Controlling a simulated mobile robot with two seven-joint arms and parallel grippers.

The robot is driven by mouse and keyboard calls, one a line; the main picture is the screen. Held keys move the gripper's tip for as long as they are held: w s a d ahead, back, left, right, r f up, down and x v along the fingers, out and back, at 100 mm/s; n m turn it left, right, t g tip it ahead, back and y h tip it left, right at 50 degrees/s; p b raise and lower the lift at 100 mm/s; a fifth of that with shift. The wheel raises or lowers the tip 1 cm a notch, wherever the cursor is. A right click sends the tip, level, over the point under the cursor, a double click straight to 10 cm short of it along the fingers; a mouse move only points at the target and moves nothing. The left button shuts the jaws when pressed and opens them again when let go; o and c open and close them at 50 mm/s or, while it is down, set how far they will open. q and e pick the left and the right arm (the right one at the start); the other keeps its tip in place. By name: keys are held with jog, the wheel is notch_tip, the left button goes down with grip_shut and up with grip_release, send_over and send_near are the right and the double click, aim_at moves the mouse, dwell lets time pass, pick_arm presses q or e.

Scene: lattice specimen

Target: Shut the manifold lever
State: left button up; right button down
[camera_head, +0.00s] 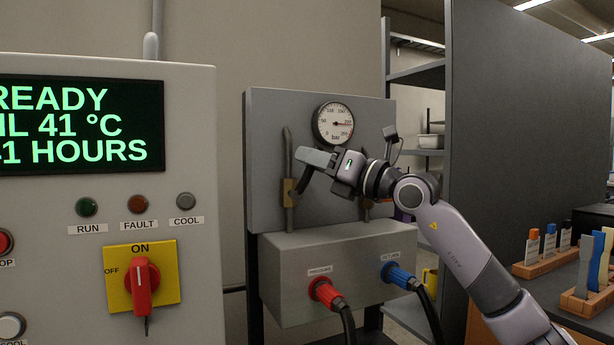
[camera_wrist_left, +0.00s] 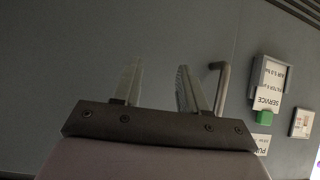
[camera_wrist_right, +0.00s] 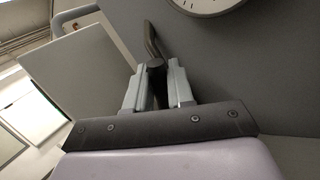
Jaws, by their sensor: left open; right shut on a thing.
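The manifold lever (camera_head: 304,181) is a dark handle rising at a slant to the right from a brass valve body (camera_head: 289,193) on the left pipe of the grey manifold panel (camera_head: 268,118). My right gripper (camera_head: 314,159) reaches in from the right and is shut on the lever's upper end. In the right wrist view the dark lever (camera_wrist_right: 157,82) stands between the two grey fingers, with the bent pipe behind it. My left gripper (camera_wrist_left: 158,84) shows only in its own wrist view, open and empty, facing a dark wall.
A round pressure gauge (camera_head: 333,123) sits just above the right gripper. A grey box (camera_head: 345,265) with red and blue hose couplings juts out below. A control cabinet (camera_head: 200,110) stands at left. A metal handle (camera_wrist_left: 219,80) and signs are near the left gripper.

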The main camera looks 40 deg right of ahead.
jog(key=shift+s+d+f+m+t+b, duration=0.1)
jog(key=shift+d+f+m+t+b, duration=0.1)
jog(key=shift+d+m+t+b, duration=0.25)
jog(key=shift+s+f+m+t+b, duration=0.15)
jog(key=shift+m+b, duration=0.2)
jog(key=shift+m, duration=0.3)
jog(key=shift+w, duration=0.1)
jog(key=c, duration=1.1)
grip_release()
jog(key=shift+d, duration=0.1)
jog(key=shift+b+v, duration=2.2)
jog(key=shift+v, duration=1.35)
jog(key=shift+r, duration=0.1)
